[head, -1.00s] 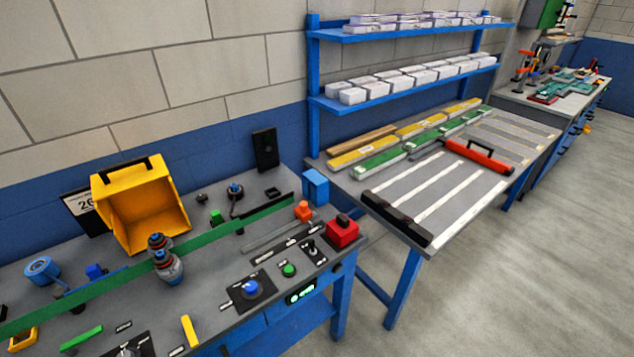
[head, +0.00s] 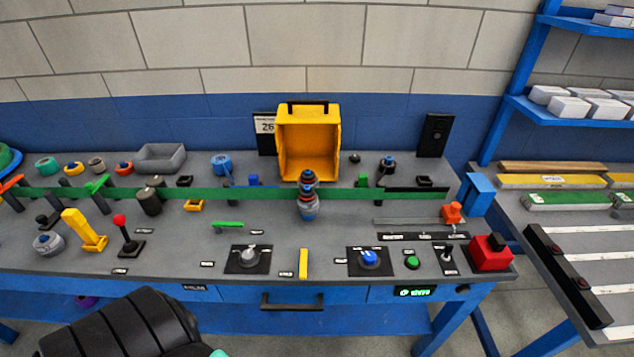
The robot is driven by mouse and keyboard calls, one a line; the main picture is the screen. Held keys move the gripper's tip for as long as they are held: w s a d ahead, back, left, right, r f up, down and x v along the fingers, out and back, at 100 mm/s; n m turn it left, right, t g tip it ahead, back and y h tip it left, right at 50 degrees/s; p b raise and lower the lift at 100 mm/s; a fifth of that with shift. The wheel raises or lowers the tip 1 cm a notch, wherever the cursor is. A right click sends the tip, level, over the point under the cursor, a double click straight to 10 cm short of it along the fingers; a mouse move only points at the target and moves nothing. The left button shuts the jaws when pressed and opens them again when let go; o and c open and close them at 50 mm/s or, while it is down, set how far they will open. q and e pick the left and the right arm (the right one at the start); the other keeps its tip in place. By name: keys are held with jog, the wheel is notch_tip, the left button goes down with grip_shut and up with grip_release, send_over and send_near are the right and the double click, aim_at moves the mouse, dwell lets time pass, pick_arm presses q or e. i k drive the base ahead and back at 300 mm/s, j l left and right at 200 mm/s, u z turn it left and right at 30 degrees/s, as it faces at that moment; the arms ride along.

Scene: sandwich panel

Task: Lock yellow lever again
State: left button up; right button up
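Two yellow lever-like parts show on the workbench in the head view. A yellow lever (head: 84,231) at the left stands on a yellow foot, its upright part tilted to the left. A short flat yellow bar (head: 303,263) is at the front edge, between two black plates with knobs; it points toward the back. I cannot tell from this view whether either is locked. A black ribbed part of my arm rises at the bottom left, in front of the bench. Neither gripper is in view.
A red-knobbed joystick (head: 126,237) stands just right of the left yellow lever. A green rail (head: 400,193) runs across the bench, with a yellow open box (head: 308,110) behind it. A silver knob (head: 247,254), a blue knob (head: 369,257) and a red block (head: 490,252) line the front.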

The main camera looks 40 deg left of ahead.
aim_at(304, 252)
jog(key=u, duration=1.25)
